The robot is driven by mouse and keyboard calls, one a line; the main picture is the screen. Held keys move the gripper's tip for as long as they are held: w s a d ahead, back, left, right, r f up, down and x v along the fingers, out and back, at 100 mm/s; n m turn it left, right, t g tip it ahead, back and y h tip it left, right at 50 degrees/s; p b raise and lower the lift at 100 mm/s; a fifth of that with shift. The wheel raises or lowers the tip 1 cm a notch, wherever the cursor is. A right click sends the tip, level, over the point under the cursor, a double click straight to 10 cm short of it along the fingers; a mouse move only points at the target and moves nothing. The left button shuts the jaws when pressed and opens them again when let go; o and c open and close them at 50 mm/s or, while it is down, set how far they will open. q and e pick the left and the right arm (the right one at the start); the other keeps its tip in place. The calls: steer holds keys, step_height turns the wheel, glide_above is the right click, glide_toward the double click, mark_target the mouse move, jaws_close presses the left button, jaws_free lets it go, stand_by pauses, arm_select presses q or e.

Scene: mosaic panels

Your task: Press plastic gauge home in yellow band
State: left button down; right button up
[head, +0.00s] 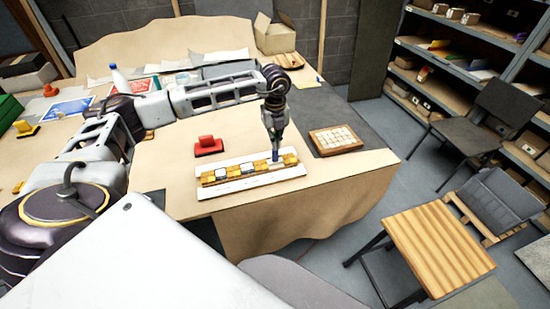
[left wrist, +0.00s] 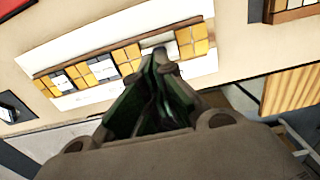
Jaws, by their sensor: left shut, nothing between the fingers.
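The white mosaic panel (head: 255,181) lies on the table near its front edge, with a yellow band (head: 208,178) of tiles along it. White and dark pieces sit among the yellow tiles. In the left wrist view the band (left wrist: 129,58) runs diagonally, with a pale piece (left wrist: 158,42) in the slot just beyond my fingertips; I cannot tell whether this is the plastic gauge. My left gripper (head: 275,155) points down at the right part of the band, shut and empty. Its fingers hide part of the band, and contact is unclear. My right gripper is not in view.
A red block-shaped tool (head: 208,146) stands behind the panel. A wooden tray of pale tiles (head: 336,140) lies to the right. Papers and a bottle (head: 119,78) are at the back left. The table's wavy front edge is close to the panel.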

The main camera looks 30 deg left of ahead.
arm_select(q)
steer(key=shift+f+b, duration=0.85)
steer(key=shift+f, duration=0.45)
stand_by(2.3)
steer(key=shift+r, duration=0.15)
steer(key=shift+r+p, duration=2.3)
steer(key=shift+r, duration=1.65)
